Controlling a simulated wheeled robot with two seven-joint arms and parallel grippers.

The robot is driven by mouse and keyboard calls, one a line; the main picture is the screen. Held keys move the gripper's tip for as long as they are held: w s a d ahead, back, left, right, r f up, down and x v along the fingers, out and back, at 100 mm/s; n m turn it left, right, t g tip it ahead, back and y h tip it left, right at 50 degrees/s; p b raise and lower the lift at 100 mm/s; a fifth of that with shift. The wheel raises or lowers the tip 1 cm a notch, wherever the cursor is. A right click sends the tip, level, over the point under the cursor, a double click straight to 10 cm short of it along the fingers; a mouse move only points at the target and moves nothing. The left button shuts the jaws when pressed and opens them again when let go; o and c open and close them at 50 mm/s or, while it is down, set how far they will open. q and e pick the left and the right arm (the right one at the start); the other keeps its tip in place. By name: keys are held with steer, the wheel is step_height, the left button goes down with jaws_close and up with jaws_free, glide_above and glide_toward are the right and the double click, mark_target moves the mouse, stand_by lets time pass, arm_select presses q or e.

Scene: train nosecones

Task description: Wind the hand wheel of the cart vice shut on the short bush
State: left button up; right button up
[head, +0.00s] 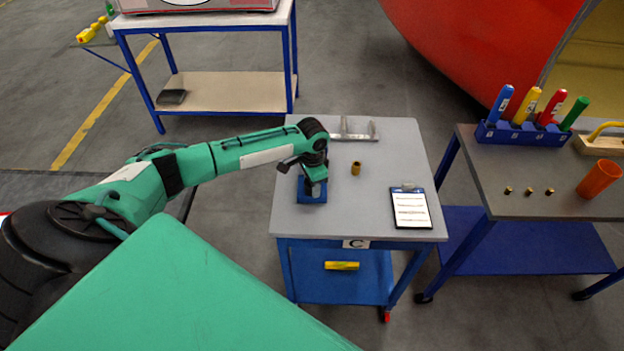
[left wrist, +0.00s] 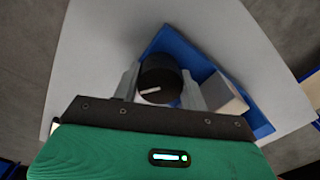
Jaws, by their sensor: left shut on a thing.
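The cart vice (head: 312,198) is blue and sits at the left of the grey cart top, partly hidden under my left arm. My left gripper (head: 308,184) points down over it. In the left wrist view the vice's blue body (left wrist: 205,68) lies under my gripper. Its black round hand wheel (left wrist: 160,78), with a white mark, is between the two fingers, which are shut on it. A pale grey block of the vice (left wrist: 222,92) shows beside the right finger. A brass bush (head: 356,168) stands on the cart, right of the vice; I cannot tell whether another is in the vice.
A metal bracket (head: 350,136) stands at the cart's back and a clipboard (head: 410,207) lies at its right. A yellow item (head: 341,265) lies on the lower shelf. The right-hand table holds markers (head: 527,105), several small brass pieces and an orange cup (head: 599,179).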

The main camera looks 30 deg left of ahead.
arm_select(q)
steer(key=m+p, duration=0.1)
steer(key=m, duration=0.4)
steer(key=shift+w+r+m, duration=0.1)
steer(key=shift+r+m, duration=0.05)
steer(key=shift+m, duration=0.15)
steer(key=m, duration=0.5)
steer(key=shift+p, duration=0.35)
steer(key=shift+m, duration=0.4)
steer(key=o, duration=1)
step_height(320, 180, up, 14)
steer(key=b, duration=0.4)
steer(key=shift+f, duration=0.2)
